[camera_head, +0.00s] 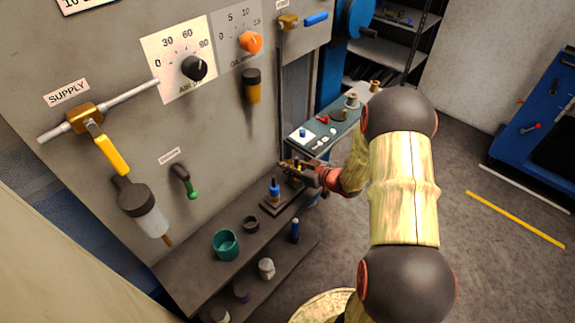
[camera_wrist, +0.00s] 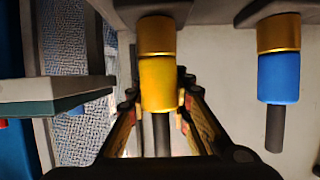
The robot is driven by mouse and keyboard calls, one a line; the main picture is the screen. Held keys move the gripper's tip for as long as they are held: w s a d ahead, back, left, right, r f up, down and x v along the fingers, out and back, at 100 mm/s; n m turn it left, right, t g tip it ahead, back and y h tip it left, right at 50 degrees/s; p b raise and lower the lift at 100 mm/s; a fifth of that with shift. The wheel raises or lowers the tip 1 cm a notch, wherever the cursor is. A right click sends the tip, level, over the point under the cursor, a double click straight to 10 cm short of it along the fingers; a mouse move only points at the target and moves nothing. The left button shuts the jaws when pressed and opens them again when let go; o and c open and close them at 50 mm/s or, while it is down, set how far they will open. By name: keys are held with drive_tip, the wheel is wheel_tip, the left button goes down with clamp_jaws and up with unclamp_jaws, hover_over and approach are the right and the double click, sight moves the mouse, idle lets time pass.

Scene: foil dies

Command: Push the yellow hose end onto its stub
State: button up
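The yellow hose end (camera_wrist: 158,84) is in the middle of the wrist view, with its dark hose (camera_wrist: 162,134) running down from it. A brass collar (camera_wrist: 157,36) sits directly above it under a grey block, in line with it; no gap shows, but I cannot tell how far the two overlap. My gripper (camera_wrist: 158,95) has a finger close against each side of the yellow hose end and appears shut on it. In the head view, my gripper (camera_head: 298,168) is at the far end of the panel's ledge, and its fingertips are too small to read.
A blue hose end (camera_wrist: 278,78) under a matching brass collar (camera_wrist: 279,34) is to the right in the wrist view. A blue-topped fitting (camera_head: 274,190) stands on the ledge beside my gripper. A teal cup (camera_head: 226,244) is nearer. A side table (camera_head: 325,150) with small parts stands behind.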

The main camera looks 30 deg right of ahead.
drive_tip(key=o, duration=0.6)
drive_tip(key=v, duration=1.2)
drive_tip(key=shift+f, duration=0.1)
